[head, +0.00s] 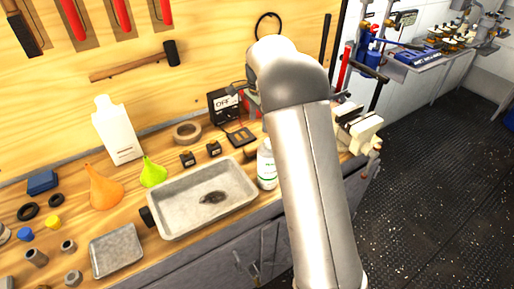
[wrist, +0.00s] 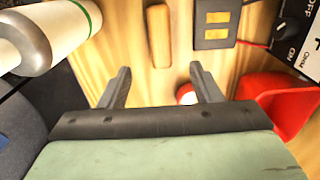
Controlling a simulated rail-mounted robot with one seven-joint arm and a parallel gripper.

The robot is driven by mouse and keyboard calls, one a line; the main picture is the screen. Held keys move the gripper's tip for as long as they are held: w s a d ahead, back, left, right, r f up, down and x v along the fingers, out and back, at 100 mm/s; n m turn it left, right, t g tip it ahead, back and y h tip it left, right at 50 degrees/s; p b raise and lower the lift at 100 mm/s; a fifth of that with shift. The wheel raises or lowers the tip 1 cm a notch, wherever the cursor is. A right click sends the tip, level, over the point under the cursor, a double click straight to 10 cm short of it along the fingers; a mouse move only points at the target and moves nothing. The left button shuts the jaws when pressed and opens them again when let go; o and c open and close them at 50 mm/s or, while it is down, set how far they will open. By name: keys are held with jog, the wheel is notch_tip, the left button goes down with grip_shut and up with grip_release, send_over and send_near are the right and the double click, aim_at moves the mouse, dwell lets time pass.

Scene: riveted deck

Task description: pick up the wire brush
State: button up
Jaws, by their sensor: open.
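My gripper (wrist: 160,71) is open in the wrist view, its two dark fingers apart with nothing held between them. A narrow tan wooden piece (wrist: 160,36) lies on the bench just beyond the fingertips, roughly in line with the gap. It looks like a brush handle or back, but no bristles show, so I cannot tell for sure that it is the wire brush. In the head view my arm hides the gripper and the bench beneath it. I make out no clear wire brush there.
A white bottle with a green band (wrist: 65,30) lies close left of the fingers; it stands upright in the head view (head: 267,167). A black two-square plate (wrist: 217,24), a red object (wrist: 282,105) and an OFF/ON box (head: 223,106) are near. A metal tray (head: 203,199) is left.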

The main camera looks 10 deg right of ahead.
aim_at(257, 144)
notch_tip(257, 144, down, 6)
jog(key=shift+f+p, duration=0.25)
jog(key=shift+p, duration=0.2)
jog(key=shift+a+f+p, duration=0.15)
jog(key=shift+f+p, duration=0.3)
jog(key=shift+f, duration=0.9)
jog(key=shift+a+f+p, duration=0.1)
jog(key=shift+f+p, duration=0.35)
jog(key=shift+f, duration=0.85)
jog(key=c, duration=1.1)
